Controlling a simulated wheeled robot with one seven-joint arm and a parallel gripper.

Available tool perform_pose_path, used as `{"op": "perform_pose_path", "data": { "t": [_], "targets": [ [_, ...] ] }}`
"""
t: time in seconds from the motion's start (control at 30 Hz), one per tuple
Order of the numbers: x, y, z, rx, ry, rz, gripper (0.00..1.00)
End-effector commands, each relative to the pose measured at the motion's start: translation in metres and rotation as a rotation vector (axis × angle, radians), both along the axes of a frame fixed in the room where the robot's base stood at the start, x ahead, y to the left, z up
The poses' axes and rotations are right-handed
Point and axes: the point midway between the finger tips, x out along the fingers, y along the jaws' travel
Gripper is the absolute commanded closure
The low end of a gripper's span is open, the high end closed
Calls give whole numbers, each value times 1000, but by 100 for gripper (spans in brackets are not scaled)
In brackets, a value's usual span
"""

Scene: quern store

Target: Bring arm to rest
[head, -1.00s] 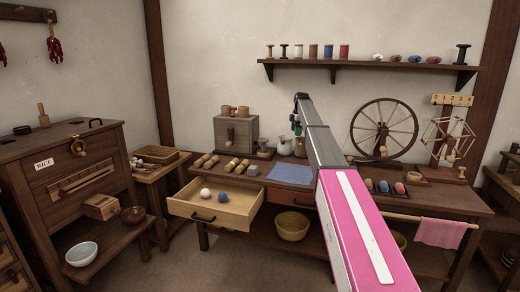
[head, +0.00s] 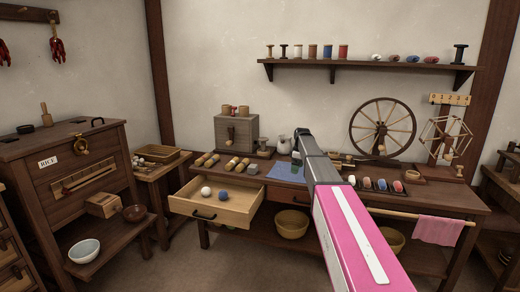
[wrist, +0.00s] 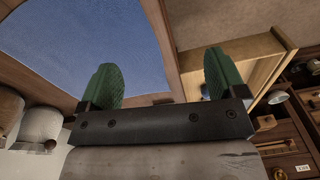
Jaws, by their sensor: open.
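My arm reaches out over the workbench in the head view, with its pink and grey links crossing the right middle of the picture. My gripper (wrist: 163,80) shows in the wrist view with its two green fingers wide apart and nothing between them.
An open drawer (head: 240,214) holding a white ball (head: 206,191) and a blue ball (head: 223,196) juts from the bench, left of my arm. A spinning wheel (head: 383,128) stands at the back right. A shelf of spools (head: 400,66) hangs above. The floor in front is clear.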

Motion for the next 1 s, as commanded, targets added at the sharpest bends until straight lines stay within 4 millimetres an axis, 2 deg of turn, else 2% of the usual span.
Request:
{"op": "perform_pose_path", "data": {
  "t": [0.03,0.2,0.27,0.3,0.5,0.6,0.7,0.8,1.0],
  "targets": [
    [-41,2,-23,-5,10,-65,10],
    [-136,4,-85,-27,25,-330,10],
    [-170,5,-103,-34,31,-425,10],
    [-194,5,-115,-39,34,-488,10],
    [-314,6,-162,-61,42,-807,10],
    [-363,6,-175,-68,43,-947,10],
    [-399,6,-183,-73,42,-1054,10],
    [-419,6,-188,-76,41,-1120,10],
    [-425,6,-191,-75,39,-1158,10]
  ]
}}
